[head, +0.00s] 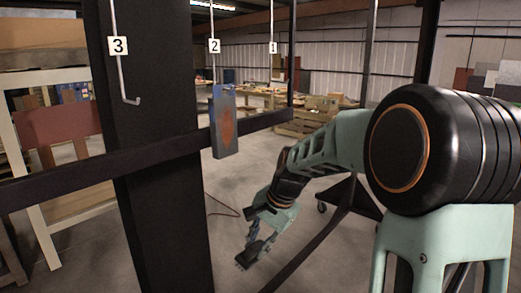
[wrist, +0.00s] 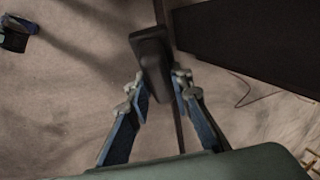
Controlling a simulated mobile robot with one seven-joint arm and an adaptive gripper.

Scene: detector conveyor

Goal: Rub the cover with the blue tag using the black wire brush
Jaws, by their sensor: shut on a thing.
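A grey rectangular cover (head: 224,122) with a rust-orange patch hangs from the rod marked 2 in the head view. Its top and left edge look blue; a separate blue tag is too small to make out. My gripper (head: 258,246) is low, right of and below the cover, clear of it. In the wrist view my gripper (wrist: 160,88) has its two blue-padded fingers closed around a black block-like thing (wrist: 151,52), seemingly the black wire brush. Its bristles cannot be made out. The cover is not recognisable in the wrist view.
A dark horizontal rail (head: 80,171) and a thick black post (head: 160,190) stand at the left. The hook marked 3 (head: 131,101) is empty. A rod marked 1 (head: 272,30) hangs farther back. A dark object with blue (wrist: 17,32) lies at the wrist view's top left.

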